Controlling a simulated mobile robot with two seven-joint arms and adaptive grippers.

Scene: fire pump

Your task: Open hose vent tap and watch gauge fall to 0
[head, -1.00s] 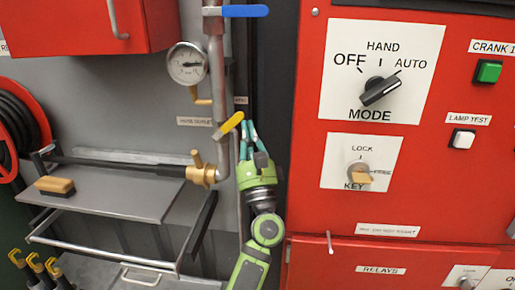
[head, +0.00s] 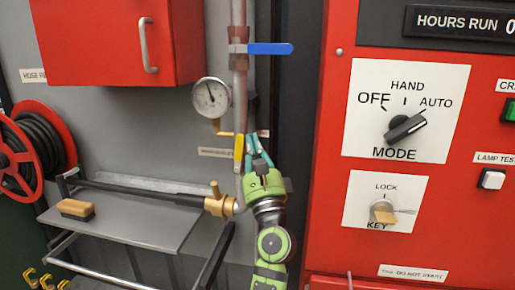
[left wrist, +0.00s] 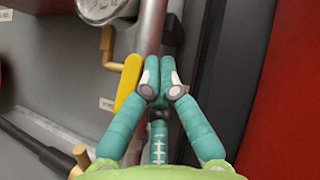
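The round white pressure gauge (head: 211,97) hangs left of the vertical pipe. Its dark needle seems to point nearly straight up; the numbers are too small to read. A yellow lever (head: 239,153) on the pipe stands nearly upright. My left gripper (head: 254,140) is just right of this lever. In the left wrist view its fingertips (left wrist: 160,68) are together with nothing seen between them, and the lever (left wrist: 128,82) is beside the left finger; contact is unclear. My right gripper is out of view.
A blue-handled valve (head: 268,49) is higher on the pipe. A brass fitting (head: 218,203) with a black hose is below. A grey shelf (head: 130,225) holds a brush (head: 76,209). The red control panel (head: 335,185) stands close on the right.

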